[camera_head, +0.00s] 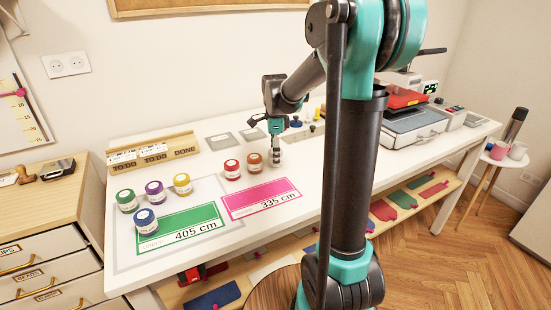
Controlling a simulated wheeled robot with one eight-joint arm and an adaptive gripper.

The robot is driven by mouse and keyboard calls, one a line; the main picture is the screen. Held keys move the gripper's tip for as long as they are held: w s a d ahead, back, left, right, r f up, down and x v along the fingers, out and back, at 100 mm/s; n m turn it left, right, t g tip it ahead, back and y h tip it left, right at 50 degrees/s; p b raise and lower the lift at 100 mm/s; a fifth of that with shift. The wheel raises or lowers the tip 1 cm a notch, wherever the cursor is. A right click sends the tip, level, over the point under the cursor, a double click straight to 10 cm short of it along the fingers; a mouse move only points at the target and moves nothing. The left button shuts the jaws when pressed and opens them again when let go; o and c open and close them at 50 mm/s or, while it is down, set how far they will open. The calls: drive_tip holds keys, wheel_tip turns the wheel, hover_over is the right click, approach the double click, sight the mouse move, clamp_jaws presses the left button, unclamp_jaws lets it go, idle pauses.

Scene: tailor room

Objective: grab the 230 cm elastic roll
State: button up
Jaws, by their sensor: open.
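Several small round rolls with white sides and coloured tops stand on the white table (330,160). They are green (127,201), purple (156,192), yellow (183,184), blue (146,221), red (232,169) and orange-red (254,163). Any lengths written on them are too small to read, so I cannot tell which is the 230 cm elastic roll. My gripper (276,162) points down just right of the orange-red roll. Its jaws are open; the fingertips are small here, and I cannot tell whether anything is between them.
A green card (180,228) reads 405 cm and a pink card (262,198) reads 335 cm. A wooden rack (152,152) with TO DO and DONE labels stands at the back left. Machines and a case (413,125) fill the table's right. My arm hides part of the table's middle.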

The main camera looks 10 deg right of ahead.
drive_tip(key=shift+c, duration=0.2)
drive_tip(key=c, duration=1.2)
drive_tip(key=shift+o, duration=0.2)
